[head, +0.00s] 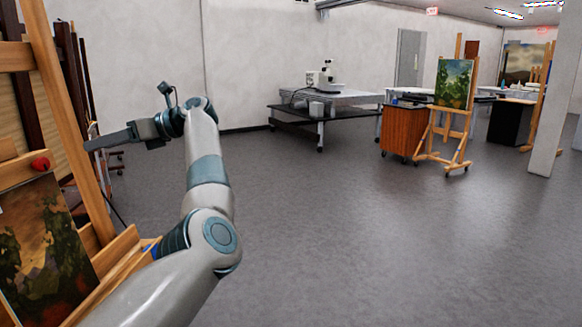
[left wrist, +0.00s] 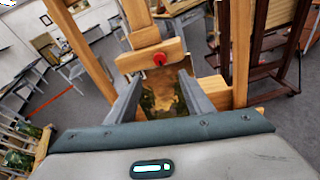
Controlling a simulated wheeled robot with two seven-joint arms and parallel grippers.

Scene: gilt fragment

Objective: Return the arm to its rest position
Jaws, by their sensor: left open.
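My left arm (head: 210,185) rises from the bottom of the head view and bends to the left. My left gripper (head: 92,145) points left toward a wooden easel. In the left wrist view the gripper (left wrist: 160,82) is open, its two grey fingers apart with nothing held between them. A dark landscape painting (left wrist: 164,97) shows beyond the fingers, and it also stands on the easel in the head view (head: 42,250). My right gripper is not in view.
The wooden easel (head: 52,110) with a red knob (head: 40,163) stands close on the left. Another easel holds a painting (head: 454,84) beside a brown cabinet (head: 402,132). A low table (head: 335,98) stands by the wall. The grey floor (head: 330,220) in front is clear.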

